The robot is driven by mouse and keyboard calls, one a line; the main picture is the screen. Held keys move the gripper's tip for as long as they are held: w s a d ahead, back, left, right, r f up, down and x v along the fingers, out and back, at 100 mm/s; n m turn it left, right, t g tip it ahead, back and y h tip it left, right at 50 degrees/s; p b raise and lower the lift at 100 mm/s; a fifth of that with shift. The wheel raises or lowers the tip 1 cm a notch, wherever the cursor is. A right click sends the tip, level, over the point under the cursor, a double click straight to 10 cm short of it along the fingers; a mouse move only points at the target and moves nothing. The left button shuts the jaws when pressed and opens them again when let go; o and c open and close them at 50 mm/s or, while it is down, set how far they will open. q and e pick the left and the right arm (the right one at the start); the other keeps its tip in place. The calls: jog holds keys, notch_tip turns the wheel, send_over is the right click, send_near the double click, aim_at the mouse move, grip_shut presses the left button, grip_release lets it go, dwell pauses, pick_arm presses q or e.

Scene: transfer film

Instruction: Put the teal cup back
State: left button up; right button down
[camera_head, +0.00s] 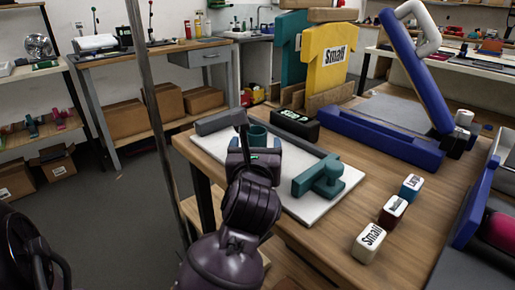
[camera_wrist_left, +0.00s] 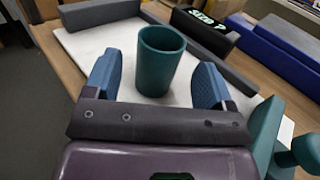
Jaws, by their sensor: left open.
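The teal cup (camera_wrist_left: 160,62) stands upright on a white board (camera_wrist_left: 88,42) on the workbench. In the head view the cup (camera_head: 258,133) is partly hidden behind my left gripper (camera_head: 252,148). In the left wrist view the open blue fingers of my left gripper (camera_wrist_left: 156,78) are on either side of the cup, with a visible gap on each side. The gripper holds nothing. My right gripper is not in view.
On the board are a teal T-shaped tool (camera_head: 322,178) and dark grey bars (camera_head: 220,122). A black labelled block (camera_head: 295,125), a blue frame (camera_head: 385,140) and size-labelled blocks (camera_head: 369,241) are nearby. Teal and yellow shirt shapes (camera_head: 325,60) stand behind.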

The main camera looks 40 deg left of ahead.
aim_at(256, 145)
pick_arm(q)
jog(key=x, duration=0.3)
jog(key=b+x, duration=0.1)
jog(key=shift+w+a+f, duration=0.2)
jog(key=shift+w+f, duration=0.05)
jog(key=shift+w+a+r, duration=0.1)
jog(key=shift+w+a, duration=0.1)
jog(key=shift+a, duration=0.05)
jog(key=c, duration=1.1)
